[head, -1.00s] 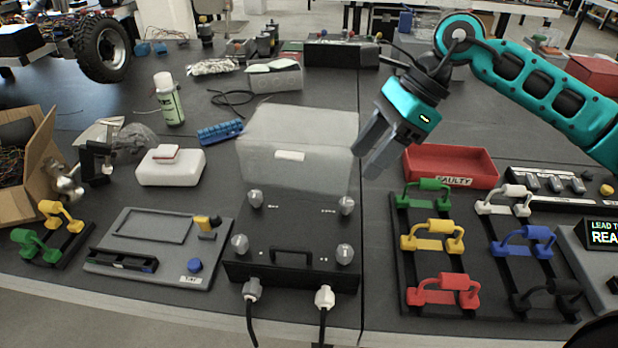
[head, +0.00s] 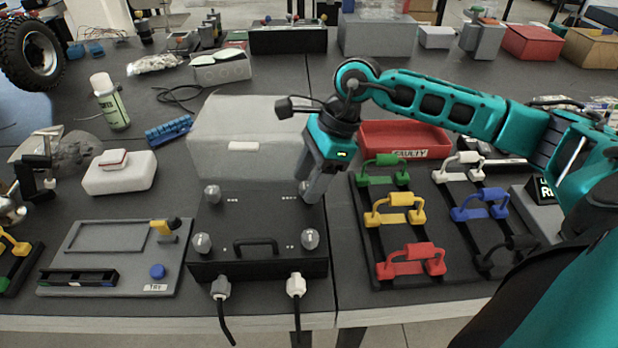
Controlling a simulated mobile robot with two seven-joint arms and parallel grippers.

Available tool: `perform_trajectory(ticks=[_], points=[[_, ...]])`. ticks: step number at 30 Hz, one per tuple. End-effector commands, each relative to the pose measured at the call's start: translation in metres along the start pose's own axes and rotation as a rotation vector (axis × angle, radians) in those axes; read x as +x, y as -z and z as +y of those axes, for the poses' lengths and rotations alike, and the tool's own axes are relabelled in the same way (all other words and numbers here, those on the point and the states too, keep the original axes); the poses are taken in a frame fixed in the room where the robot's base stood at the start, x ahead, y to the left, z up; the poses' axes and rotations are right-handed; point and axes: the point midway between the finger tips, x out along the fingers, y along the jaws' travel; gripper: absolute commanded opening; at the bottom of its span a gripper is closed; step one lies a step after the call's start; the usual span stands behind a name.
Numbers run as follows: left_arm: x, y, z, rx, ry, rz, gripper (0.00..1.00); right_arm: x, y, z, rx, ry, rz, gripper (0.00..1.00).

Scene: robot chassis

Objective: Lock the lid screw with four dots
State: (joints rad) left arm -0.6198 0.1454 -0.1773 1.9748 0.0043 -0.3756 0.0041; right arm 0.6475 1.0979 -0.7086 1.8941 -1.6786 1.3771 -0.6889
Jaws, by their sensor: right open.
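The black box lid (head: 255,222) has a handle and a clear knob-like screw at each corner. They are the back-left screw (head: 212,194), the front-left screw (head: 202,243), the front-right screw (head: 310,239) and a back-right screw, now mostly hidden by my gripper. Small white dots are printed beside the screws. The row by the back-right corner (head: 284,198) looks longest, but the dots are too small to count surely. My right gripper (head: 312,192) points down at the back-right screw, open; I cannot tell whether its fingers touch or surround it.
Two cables plug into the box front. A red FAULTY tray (head: 400,138) and racks of coloured handles (head: 395,210) are on the right. A grey TRY board (head: 110,240) lies on the left.

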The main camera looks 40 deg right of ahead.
Motion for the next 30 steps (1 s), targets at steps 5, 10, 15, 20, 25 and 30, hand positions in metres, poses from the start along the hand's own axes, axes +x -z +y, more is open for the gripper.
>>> perform_trajectory(ticks=[5, 10, 15, 20, 25, 30], points=[[0.0003, 0.0009, -0.0001, 0.000, 0.000, 0.002, 0.00, 0.0046, -0.0001, 0.0000, 0.000, 0.000, 0.000, 0.53], [0.0006, 0.0019, -0.0003, 0.000, 0.000, 0.004, 0.00, 0.0043, -0.0001, 0.0000, 0.000, 0.000, 0.000, 0.53], [0.0008, 0.0024, -0.0004, 0.000, 0.001, 0.006, 0.00, 0.0041, -0.0002, 0.0000, 0.000, 0.000, 0.000, 0.37], [0.0008, 0.0025, -0.0005, 0.001, 0.001, 0.007, 0.00, 0.0039, -0.0002, 0.0000, 0.000, 0.000, 0.000, 0.22], [0.0008, 0.0026, -0.0005, 0.001, 0.001, 0.007, 0.00, 0.0038, -0.0001, 0.0000, 0.000, 0.000, 0.000, 0.05], [0.0009, 0.0025, -0.0006, 0.001, 0.001, 0.007, 0.00, 0.0038, -0.0001, 0.0001, 0.001, 0.000, 0.000, 0.00]])
